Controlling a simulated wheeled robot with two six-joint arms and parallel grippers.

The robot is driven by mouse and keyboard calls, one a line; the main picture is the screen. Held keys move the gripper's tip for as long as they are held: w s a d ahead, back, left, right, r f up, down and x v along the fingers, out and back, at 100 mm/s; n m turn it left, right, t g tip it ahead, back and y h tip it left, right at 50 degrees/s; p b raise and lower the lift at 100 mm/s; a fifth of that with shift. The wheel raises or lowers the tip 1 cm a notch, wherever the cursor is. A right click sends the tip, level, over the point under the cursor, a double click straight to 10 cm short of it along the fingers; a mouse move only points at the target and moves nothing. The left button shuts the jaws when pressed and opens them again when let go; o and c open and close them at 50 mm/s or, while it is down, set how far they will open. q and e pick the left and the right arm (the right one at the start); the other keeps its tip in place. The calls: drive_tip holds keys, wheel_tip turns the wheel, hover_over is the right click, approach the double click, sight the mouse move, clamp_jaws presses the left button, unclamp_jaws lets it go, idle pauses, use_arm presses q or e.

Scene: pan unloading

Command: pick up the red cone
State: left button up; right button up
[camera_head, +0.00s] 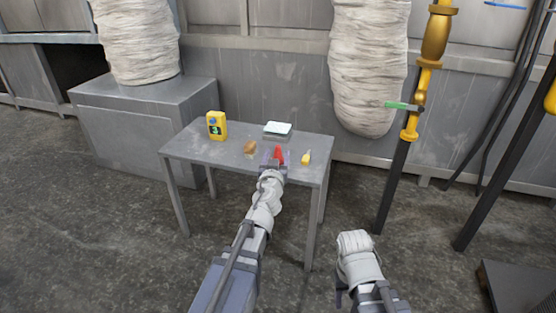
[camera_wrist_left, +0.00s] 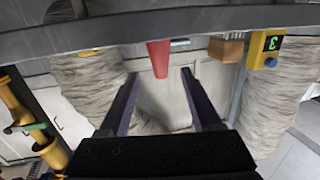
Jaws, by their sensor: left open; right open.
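The red cone (camera_head: 280,154) stands near the front edge of the grey table. In the left wrist view, which looks upside down, the red cone (camera_wrist_left: 158,58) hangs from the top, beyond and between the fingertips. My left gripper (camera_head: 273,160) is at the table's front edge, close in front of the cone. Its two fingers (camera_wrist_left: 160,82) are spread and empty, with the cone apart from them. My right arm shows at the lower right of the head view, but its fingers cannot be made out.
On the grey table (camera_head: 190,150), a brown block (camera_head: 250,147) lies left of the cone and a small yellow object (camera_head: 306,157) right of it. A white-topped box (camera_head: 277,129) is behind. A yellow device marked 3 (camera_head: 216,125) stands at the back left.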

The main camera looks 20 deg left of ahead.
use_arm(q)
drive_tip(key=shift+w+a+f+b, duration=0.1)
drive_tip(key=shift+w+a, duration=0.1)
drive_tip(key=shift+w, duration=1.05)
drive_tip(key=shift+w+a+f+b, duration=0.15)
drive_tip(key=shift+w+a, duration=0.1)
drive_tip(key=shift+w, duration=0.95)
drive_tip(key=shift+w+a+f+b, duration=0.1)
drive_tip(key=shift+w+a, duration=0.1)
drive_tip(key=shift+w, duration=1.05)
drive_tip(key=shift+s, duration=0.1)
clamp_jaws()
